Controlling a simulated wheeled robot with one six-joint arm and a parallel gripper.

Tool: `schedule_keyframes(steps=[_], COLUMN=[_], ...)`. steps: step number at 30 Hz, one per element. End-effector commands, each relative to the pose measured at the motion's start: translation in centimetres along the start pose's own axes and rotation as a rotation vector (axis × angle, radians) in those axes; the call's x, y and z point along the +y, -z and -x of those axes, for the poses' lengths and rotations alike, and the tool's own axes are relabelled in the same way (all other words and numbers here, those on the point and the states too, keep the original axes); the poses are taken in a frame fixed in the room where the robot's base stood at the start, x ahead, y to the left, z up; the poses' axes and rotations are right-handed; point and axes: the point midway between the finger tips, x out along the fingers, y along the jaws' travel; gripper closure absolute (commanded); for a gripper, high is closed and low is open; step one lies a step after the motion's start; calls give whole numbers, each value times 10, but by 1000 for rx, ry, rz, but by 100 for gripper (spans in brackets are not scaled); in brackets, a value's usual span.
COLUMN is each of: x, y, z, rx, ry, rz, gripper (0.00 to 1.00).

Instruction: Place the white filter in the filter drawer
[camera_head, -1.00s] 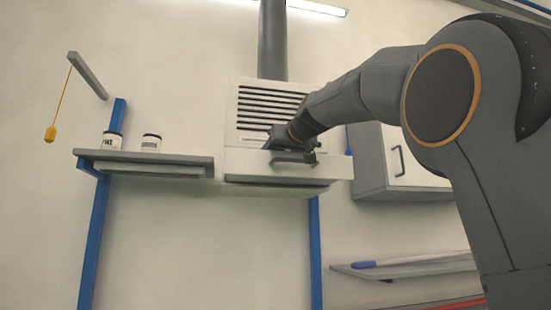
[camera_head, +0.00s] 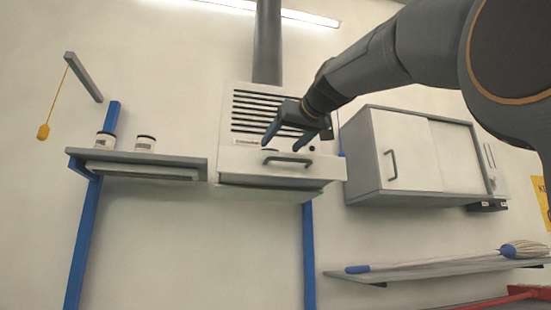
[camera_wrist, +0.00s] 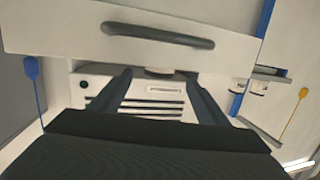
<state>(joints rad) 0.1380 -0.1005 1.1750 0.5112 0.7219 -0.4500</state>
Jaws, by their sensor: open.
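The filter drawer (camera_head: 235,163) is the white box with a dark bar handle under the slatted vent unit (camera_head: 236,112). Its front and handle also cross the top of the wrist view (camera_wrist: 60,38). My gripper (camera_head: 282,141) is at the drawer's upper edge, in front of the slats. In the wrist view my gripper (camera_wrist: 157,78) has its fingers spread apart, with a small dark rounded piece at the drawer edge between them. I cannot make out the white filter for certain. The drawer's inside is hidden.
A grey shelf (camera_head: 180,160) with two small jars stands left of the unit. A white cabinet (camera_head: 405,150) hangs on the right, above a shelf (camera_head: 350,273) holding a mop. A yellow pull cord (camera_head: 43,131) hangs at far left. Blue posts stand below.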

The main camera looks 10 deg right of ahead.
Motion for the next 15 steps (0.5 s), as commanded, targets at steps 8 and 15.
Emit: schedule_keyframes(steps=[8, 15], x=[0, 0], y=[0, 0], z=[21, 21], rx=[-1, -1], ry=[0, 1], rz=[0, 0], gripper=[31, 31])
